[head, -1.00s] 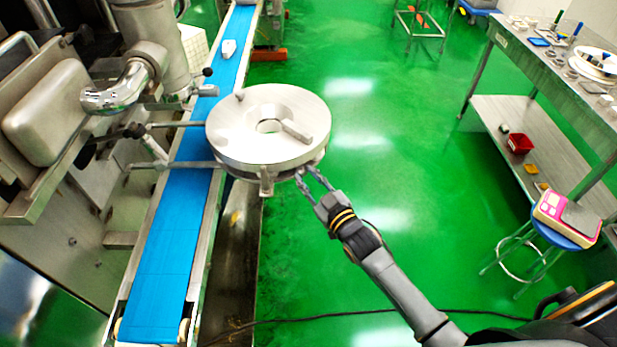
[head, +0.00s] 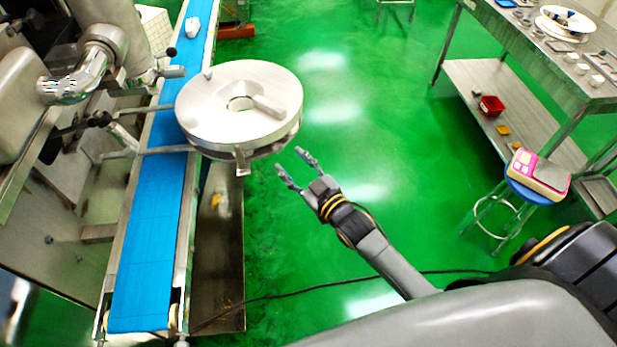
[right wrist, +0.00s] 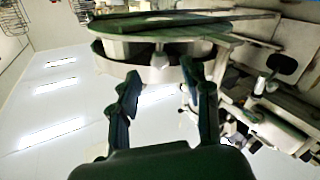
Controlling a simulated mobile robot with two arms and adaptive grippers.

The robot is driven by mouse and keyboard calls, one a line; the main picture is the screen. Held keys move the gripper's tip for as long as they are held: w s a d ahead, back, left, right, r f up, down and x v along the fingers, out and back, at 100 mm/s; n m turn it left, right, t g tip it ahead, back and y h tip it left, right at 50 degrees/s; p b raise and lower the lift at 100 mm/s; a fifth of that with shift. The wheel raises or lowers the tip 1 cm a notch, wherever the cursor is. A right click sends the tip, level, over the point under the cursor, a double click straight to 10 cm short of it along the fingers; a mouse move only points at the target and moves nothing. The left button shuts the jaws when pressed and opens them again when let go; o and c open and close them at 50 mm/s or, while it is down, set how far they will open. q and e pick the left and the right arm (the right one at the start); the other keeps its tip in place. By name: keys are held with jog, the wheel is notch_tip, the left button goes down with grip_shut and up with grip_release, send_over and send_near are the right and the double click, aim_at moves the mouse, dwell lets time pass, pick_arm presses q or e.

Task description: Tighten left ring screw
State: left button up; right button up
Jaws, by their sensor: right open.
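The round metal ring assembly (head: 203,118) is held over the blue conveyor, with a slotted handle-like bar on top and a small peg (head: 207,73) at its far left edge. A metal block or screw (head: 242,165) hangs from its front rim. My right gripper (head: 290,161) is open and empty, to the right of that block and apart from the ring. In the right wrist view the ring (right wrist: 112,68) lies beyond the open fingers (right wrist: 162,80), with a small screw-like tip (right wrist: 160,60) roughly between them. The ring's far-side screws are hard to make out. My left gripper is not in view.
Support rods with black knobs (head: 100,118) run from the machine to the ring. The blue conveyor (head: 150,240) passes under it. A steel table (head: 480,75) and a stool with a pink scale (head: 538,172) stand at right. Green floor between is free, except a cable.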

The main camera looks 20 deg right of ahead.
jog(key=v, duration=0.8)
